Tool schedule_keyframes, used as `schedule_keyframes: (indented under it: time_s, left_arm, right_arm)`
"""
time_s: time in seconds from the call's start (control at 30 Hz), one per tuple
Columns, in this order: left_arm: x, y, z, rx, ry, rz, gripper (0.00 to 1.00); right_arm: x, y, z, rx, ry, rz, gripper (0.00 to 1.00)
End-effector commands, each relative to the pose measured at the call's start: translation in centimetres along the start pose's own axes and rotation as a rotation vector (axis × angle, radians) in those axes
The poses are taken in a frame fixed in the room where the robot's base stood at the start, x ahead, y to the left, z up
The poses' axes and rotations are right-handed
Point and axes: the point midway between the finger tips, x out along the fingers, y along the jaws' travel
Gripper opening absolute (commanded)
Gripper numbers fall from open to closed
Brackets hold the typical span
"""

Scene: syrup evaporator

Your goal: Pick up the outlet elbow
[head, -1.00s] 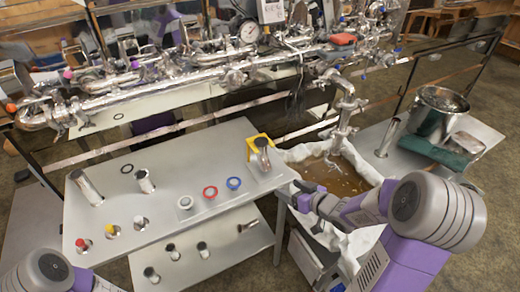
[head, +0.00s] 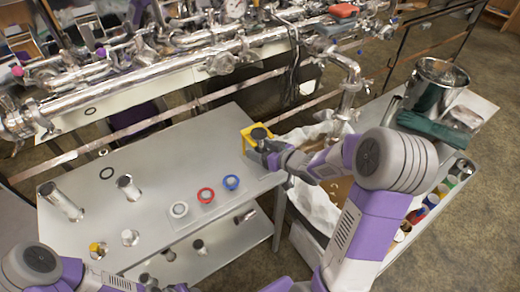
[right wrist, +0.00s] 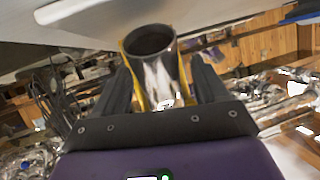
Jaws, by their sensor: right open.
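The outlet elbow, a shiny metal pipe piece with a dark round opening (head: 260,133), stands in a yellow holder (head: 246,137) at the far right corner of the grey table (head: 90,215). My right gripper (head: 265,150) is at the elbow and partly hides it. In the right wrist view the elbow (right wrist: 158,70) sits between the two dark fingers of the open gripper (right wrist: 162,85), with the yellow holder showing along its sides. I cannot tell whether the fingers touch it. My left arm enters at the bottom left; its gripper cannot be made out clearly.
White, red and blue rings (head: 206,195) lie on the table. Metal pipe pieces (head: 128,187) stand to the left. A metal pipe run (head: 150,75) crosses behind. A white-lined bin (head: 315,205) and a metal bucket (head: 435,85) stand to the right.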

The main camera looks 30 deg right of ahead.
Motion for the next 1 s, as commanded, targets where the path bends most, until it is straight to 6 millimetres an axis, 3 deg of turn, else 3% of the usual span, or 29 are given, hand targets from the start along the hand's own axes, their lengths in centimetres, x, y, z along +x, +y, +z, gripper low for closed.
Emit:
schedule_keyframes:
  time_s: [0.3,0.7,1.0]
  left_arm:
    - [0.18,-0.05,-0.02,0.0,0.0,0.0,0.43]
    - [0.18,-0.06,-0.02,0.0,0.0,0.0,0.43]
    - [0.08,-0.02,-0.01,0.0,0.0,0.0,0.43]
  right_arm:
    - [0.81,-0.02,-0.09,0.0,0.001,0.0,0.73]
    - [0.78,0.0,-0.08,0.0,0.001,0.001,0.13]
    - [0.75,-0.01,-0.18,0.0,0.002,0.0,0.12]
